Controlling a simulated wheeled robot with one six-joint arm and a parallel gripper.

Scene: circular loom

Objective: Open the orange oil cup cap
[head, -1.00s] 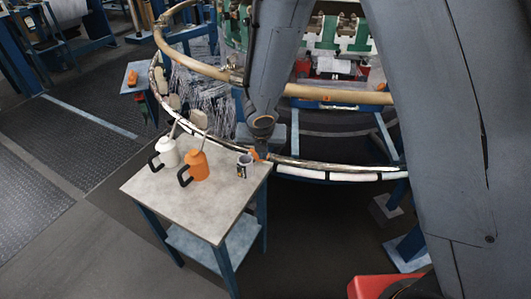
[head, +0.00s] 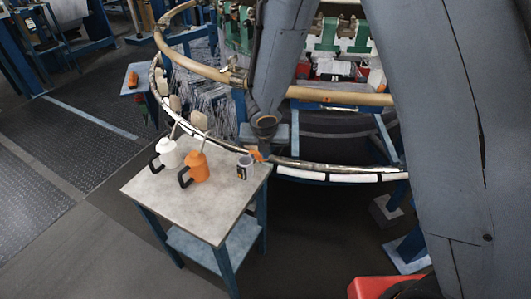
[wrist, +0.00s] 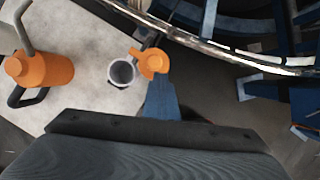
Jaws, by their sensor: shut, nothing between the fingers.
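A small grey cup (head: 243,171) with a dark label stands near the right corner of the grey table. The orange cap (head: 257,155) is at its right side, touching or very close to the rim. In the wrist view the cup (wrist: 122,72) shows its round mouth uncovered, and the cap (wrist: 153,63) lies to the right of the mouth. Whether a hinge joins them is too small to tell. My gripper (head: 263,148) is shut and empty just above and beside the cap in the head view.
An orange oil can (head: 198,168) and a white oil can (head: 168,154) stand on the table (head: 205,218), left of the cup. The loom's curved metal rim (head: 330,165) runs close behind the table's right corner. The table's front is bare.

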